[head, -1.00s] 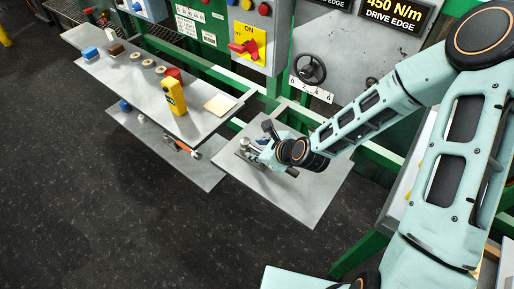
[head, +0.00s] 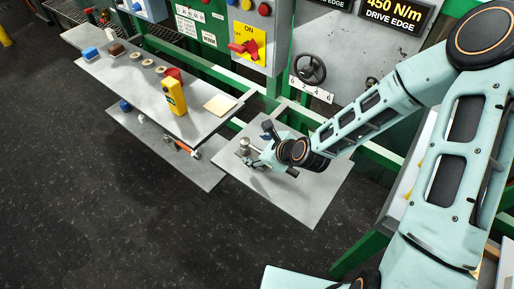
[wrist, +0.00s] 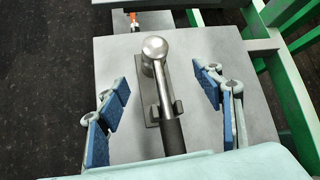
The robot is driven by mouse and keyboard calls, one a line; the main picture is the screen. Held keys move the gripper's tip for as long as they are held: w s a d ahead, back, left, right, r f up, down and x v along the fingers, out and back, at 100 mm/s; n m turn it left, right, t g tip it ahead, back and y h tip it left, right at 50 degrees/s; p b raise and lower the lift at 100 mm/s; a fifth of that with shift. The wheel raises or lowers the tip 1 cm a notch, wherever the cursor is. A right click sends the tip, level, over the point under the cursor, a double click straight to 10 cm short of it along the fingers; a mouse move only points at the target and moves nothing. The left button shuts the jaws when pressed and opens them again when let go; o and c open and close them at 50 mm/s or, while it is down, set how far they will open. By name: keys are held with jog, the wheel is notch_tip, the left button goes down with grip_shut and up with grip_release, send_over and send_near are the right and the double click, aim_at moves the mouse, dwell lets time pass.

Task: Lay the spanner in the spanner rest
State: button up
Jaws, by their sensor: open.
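The spanner (wrist: 164,88) shows in the wrist view as a silver bar with a rounded knob end and a dark handle, running down the middle of the picture. A grey bracket (wrist: 151,113), which looks like the spanner rest, shows beneath and beside it on the grey plate. I cannot tell how fully the spanner sits in it. My gripper (wrist: 163,98) is open, one blue-padded finger on each side of the spanner, with gaps on both sides. In the head view my gripper (head: 262,158) is over the lower plate, beside the silver knob (head: 245,145); the wrist hides much of the spanner.
The lower plate (head: 310,204) is bare towards its front corner. A higher grey shelf (head: 141,86) at the left holds a yellow device (head: 174,97), a red cup and small parts. An orange-handled tool (head: 186,149) is below its edge. Green rails run behind.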

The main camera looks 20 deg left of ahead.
jog(key=p+v, duration=0.5)
jog(key=v, duration=0.3)
dwell(0.9)
dwell(0.5)
